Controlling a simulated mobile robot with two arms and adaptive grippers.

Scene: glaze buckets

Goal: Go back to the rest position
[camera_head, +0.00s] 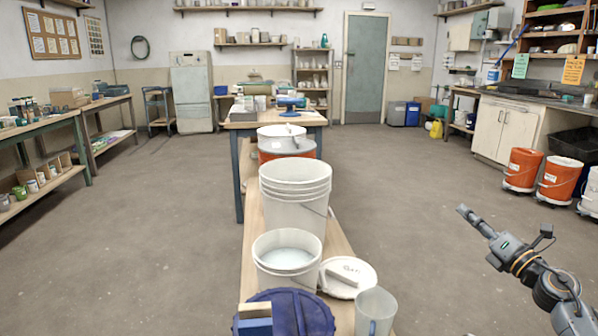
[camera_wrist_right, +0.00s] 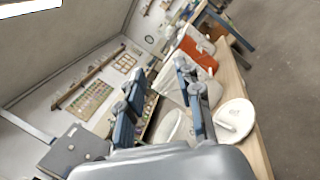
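My right gripper (camera_head: 466,212) is raised over the floor to the right of the bench, pointing up and left in the head view. In the right wrist view its two fingers (camera_wrist_right: 158,72) stand apart with nothing between them, so it is open and empty. It is clear of the buckets. My left gripper is not in view. A white bucket (camera_head: 262,262) with pale contents stands on the bench. Behind it is a stack of white buckets (camera_head: 296,212).
A translucent jug (camera_head: 375,312) and a dark blue round thing (camera_head: 300,312) are at the bench's near end. An orange bucket (camera_head: 272,154) stands farther back. Orange buckets (camera_head: 524,168) stand by the right counter. The floor (camera_head: 420,185) right of the bench is clear.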

